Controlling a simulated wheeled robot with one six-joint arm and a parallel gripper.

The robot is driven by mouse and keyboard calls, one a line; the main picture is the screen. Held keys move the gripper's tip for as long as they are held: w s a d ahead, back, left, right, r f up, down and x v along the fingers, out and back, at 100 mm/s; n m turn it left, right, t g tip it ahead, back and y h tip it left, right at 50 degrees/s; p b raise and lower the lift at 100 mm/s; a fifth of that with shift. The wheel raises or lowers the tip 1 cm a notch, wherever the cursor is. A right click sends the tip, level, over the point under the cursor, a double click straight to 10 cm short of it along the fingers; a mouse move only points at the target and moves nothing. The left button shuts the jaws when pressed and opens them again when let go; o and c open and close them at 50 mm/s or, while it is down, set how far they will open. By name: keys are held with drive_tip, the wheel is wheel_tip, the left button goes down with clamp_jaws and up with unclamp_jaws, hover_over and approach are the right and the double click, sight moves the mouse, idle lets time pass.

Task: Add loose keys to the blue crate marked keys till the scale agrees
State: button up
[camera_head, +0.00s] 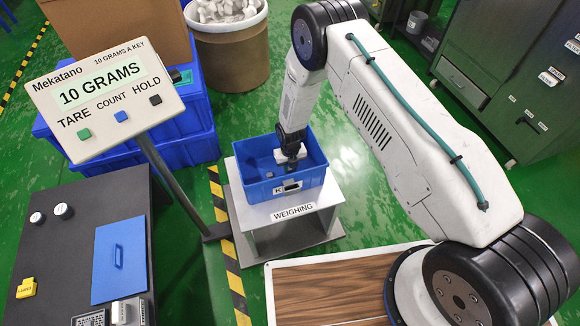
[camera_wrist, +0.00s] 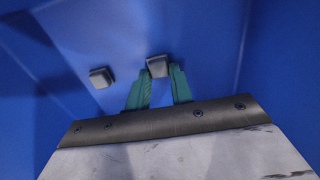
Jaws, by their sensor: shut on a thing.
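The blue crate (camera_head: 257,188) stands on the weighing platform (camera_head: 270,213), its label partly readable. My gripper (camera_head: 291,164) is down inside the crate. In the wrist view, my gripper's green fingers (camera_wrist: 158,84) are shut on a dark grey key (camera_wrist: 158,66) at their tips. Whether that key touches the crate floor I cannot tell. A second grey key (camera_wrist: 101,77) lies on the crate floor to the left, apart from the fingers; it also shows in the head view (camera_head: 269,174). The scale display (camera_head: 101,85) reads 10 GRAMS, with "10 GRAMS A KEY" above.
A brown drum (camera_head: 232,58) holding a heap of pale pieces stands behind the crate. Blue crates (camera_head: 180,150) and a cardboard box are at the left. A dark table (camera_head: 62,255) carries a blue lid and small items. A green cabinet (camera_head: 520,75) is at the right.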

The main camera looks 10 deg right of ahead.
drive_tip(key=shift+f, duration=0.2)
drive_tip(key=o, duration=1)
drive_tip(key=shift+o, duration=0.2)
drive_tip(key=shift+r, duration=0.15)
